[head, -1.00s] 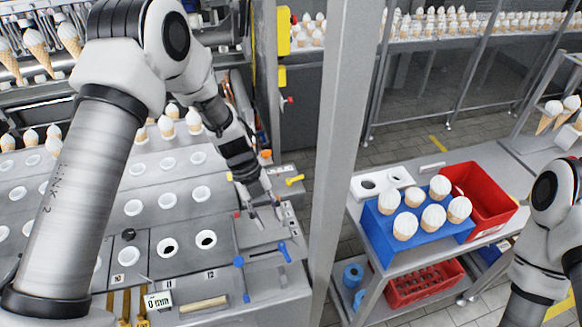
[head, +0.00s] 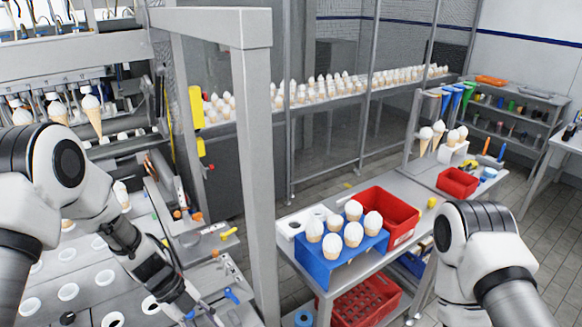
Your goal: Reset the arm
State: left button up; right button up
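My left arm comes in from the left in the head view, bent at the elbow and angled down over the grey plate with round white-rimmed holes (head: 68,292). Its gripper is at the bottom edge of the view and mostly cut off, so its fingers cannot be judged. My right arm stands at the lower right, in front of the grey side table (head: 408,192). Its gripper is out of view. No object of the task is visible in either hand.
A grey post (head: 256,150) stands between the machine and the side table. A blue box (head: 335,262) holding several ice cream cones stands by a red bin (head: 385,212). A red crate (head: 360,303) sits on the lower shelf. Cones hang in the machine at upper left.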

pick_arm(q)
jog(key=s+d+f+n+t+h+b, duration=0.1)
jog(key=s+d+f+n+t+b, duration=0.1)
jog(key=s+f+n+b, duration=0.4)
jog(key=s+d+f+n+t+h+b, duration=0.1)
jog(key=s+d+f+n+b, duration=0.15)
jog(key=f+n, duration=0.7)
jog(key=s+a+f+n+g+y+b, duration=0.1)
jog(key=s+a+f+n+y+b, duration=0.4)
jog(key=s+a+f+n, duration=0.5)
jog(key=s+a+f+y, duration=0.1)
jog(key=s+f+y, duration=0.1)
jog(key=s, duration=0.2)
jog(key=shift+a+f+y, duration=0.15)
jog(key=shift+f+y, duration=0.15)
jog(key=shift+y, duration=0.1)
pick_arm(e)
notch_tip(320, 180, down, 14)
jog(key=shift+w, duration=0.2)
pick_arm(q)
jog(key=shift+n, duration=0.25)
pick_arm(e)
jog(key=shift+f, duration=0.1)
